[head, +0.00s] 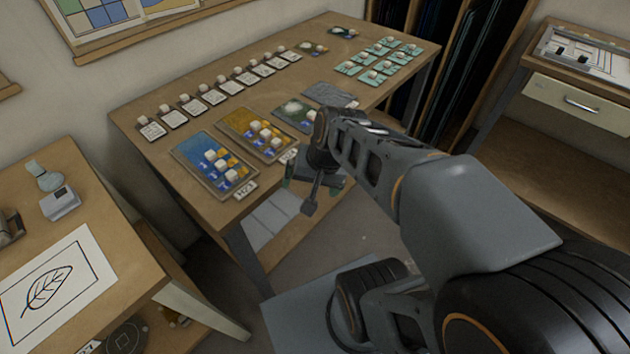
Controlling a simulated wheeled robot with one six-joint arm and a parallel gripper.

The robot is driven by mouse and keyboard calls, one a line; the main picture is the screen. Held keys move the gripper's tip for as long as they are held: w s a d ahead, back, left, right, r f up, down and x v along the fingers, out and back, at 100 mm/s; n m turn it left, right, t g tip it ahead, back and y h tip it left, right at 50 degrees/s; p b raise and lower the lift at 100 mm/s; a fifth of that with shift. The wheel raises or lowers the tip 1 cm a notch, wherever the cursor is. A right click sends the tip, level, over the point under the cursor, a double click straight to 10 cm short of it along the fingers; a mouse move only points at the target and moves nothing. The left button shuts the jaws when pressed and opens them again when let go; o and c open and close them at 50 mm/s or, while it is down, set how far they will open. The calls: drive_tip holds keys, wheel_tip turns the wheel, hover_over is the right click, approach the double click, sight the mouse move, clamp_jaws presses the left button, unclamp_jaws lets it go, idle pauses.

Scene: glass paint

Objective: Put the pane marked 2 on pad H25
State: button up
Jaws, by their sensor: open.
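Several small tiles with white knobs stand on a blue pad (192,148) and an ochre pad (238,118) on the long table. The marks on these tiles are too small to read surely. A label (246,190) at the blue pad's front corner seems to read H27. Another label (289,156) by the ochre pad is too small to read. A green pad (283,113) with a white patch lies to the right, partly behind my arm. I cannot tell which pad is H25. My gripper (301,195) is open near the table's front edge, apart from the tiles, its fingers partly hidden.
A row of white cards with knobs (213,96) runs along the table's back. Teal tiles (380,61) stand at the far right end. A grey slab (329,95) lies near my arm. A side table (95,190) with a leaf drawing (50,285) is at left.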

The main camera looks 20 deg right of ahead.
drive_tip(key=n, duration=0.2)
drive_tip(key=n+h, duration=0.1)
drive_tip(key=s+n+h, duration=0.1)
drive_tip(key=n, duration=0.1)
drive_tip(key=shift+s+d+r+n, duration=0.1)
drive_tip(key=shift+d+r+n, duration=0.05)
drive_tip(key=shift+r+n, duration=0.15)
wheel_tip(320, 180, up, 8)
drive_tip(key=t+p, duration=0.1)
drive_tip(key=p, duration=0.6)
drive_tip(key=shift+s, duration=0.15)
